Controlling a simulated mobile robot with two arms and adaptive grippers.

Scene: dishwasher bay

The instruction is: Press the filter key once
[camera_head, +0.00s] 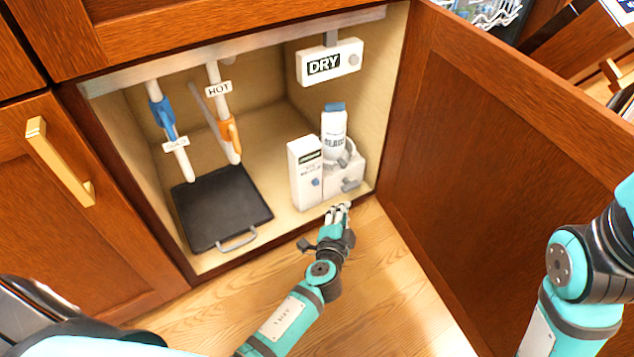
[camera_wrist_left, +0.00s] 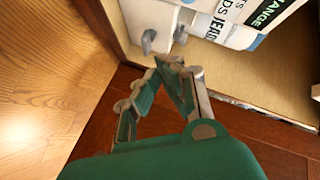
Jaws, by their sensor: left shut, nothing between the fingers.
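In the head view a white box (camera_head: 304,172) with a dark label and a small blue button (camera_head: 316,182) stands at the cabinet's right front. Beside it a white unit (camera_head: 357,165) with grey levers (camera_head: 351,185) holds a white bottle with a blue cap (camera_head: 334,122). I cannot read any part marked as the filter key. My left gripper (camera_head: 340,207) is shut and empty, low in front of the unit at the cabinet's front edge. In the left wrist view its fingertips (camera_wrist_left: 172,68) are close below a grey lever (camera_wrist_left: 149,42); contact is unclear. My right gripper is out of view.
A blue-handled valve (camera_head: 163,116) and an orange-handled valve (camera_head: 232,136) sit on pipes at left. A black tray (camera_head: 222,208) lies on the cabinet floor. A DRY box (camera_head: 330,63) hangs above. The open door (camera_head: 500,130) bounds the right side.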

